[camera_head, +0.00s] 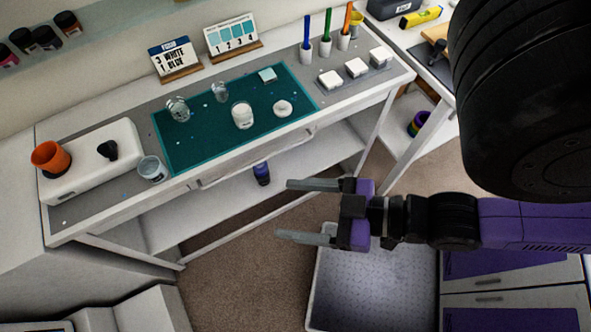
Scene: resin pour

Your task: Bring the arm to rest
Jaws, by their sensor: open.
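My gripper (308,212) is at the middle right, in front of the worktable and apart from it. Its two grey fingers point left and stand wide apart with nothing between them. My purple and black arm (455,222) reaches in from the right edge, roughly level in the picture. A large dark part of my own arm fills the upper right and hides what is behind it.
The worktable (95,217) carries a teal mat (190,150), a white-filled cup (242,115), clear cups (178,108), an orange cup (50,157) and white blocks (357,67). A grey tray (375,290) lies below my gripper. A blue bottle (262,174) stands under the tabletop.

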